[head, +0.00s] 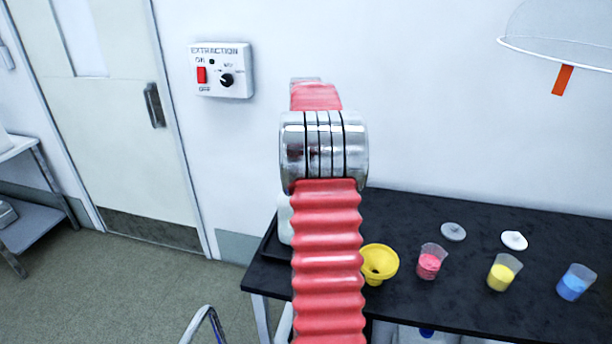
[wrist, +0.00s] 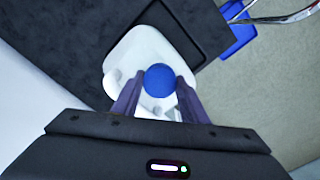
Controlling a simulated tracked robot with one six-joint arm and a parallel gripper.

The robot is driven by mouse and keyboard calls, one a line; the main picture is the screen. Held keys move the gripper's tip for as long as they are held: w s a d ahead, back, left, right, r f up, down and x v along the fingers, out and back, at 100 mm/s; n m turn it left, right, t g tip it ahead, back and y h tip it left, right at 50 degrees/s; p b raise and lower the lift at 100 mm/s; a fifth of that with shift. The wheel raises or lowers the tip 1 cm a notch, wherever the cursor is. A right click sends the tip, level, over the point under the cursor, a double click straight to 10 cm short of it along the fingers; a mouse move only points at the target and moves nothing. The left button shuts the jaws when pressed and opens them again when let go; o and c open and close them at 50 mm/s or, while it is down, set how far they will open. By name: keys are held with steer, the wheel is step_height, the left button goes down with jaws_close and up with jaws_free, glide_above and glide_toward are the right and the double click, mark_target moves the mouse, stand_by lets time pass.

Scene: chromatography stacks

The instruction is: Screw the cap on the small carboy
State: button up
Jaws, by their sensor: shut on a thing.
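In the wrist view my gripper (wrist: 160,92) is shut on a round blue cap (wrist: 159,80), one dark finger on each side of it. The small carboy (wrist: 128,62), white, stands below the cap on the black bench, by a tray. The cap appears over the carboy's top; I cannot tell whether it touches the neck. In the head view only a pale sliver of the carboy (head: 285,222) shows at the bench's left end. My red ribbed arm hides the rest of it and the gripper.
A black tray (wrist: 187,45) surrounds the carboy's spot on the bench (head: 470,285). A yellow funnel (head: 380,262), beakers of pink (head: 429,262), yellow (head: 502,273) and blue (head: 574,284) contents, and two discs (head: 453,231) stand to the right. An extraction switch box (head: 220,70) is on the wall.

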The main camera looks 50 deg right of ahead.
steer(key=shift+f, duration=0.2)
steer(key=o, duration=1.1)
steer(key=shift+c, duration=0.5)
steer(key=c, duration=1.1)
steer(key=shift+o, duration=0.2)
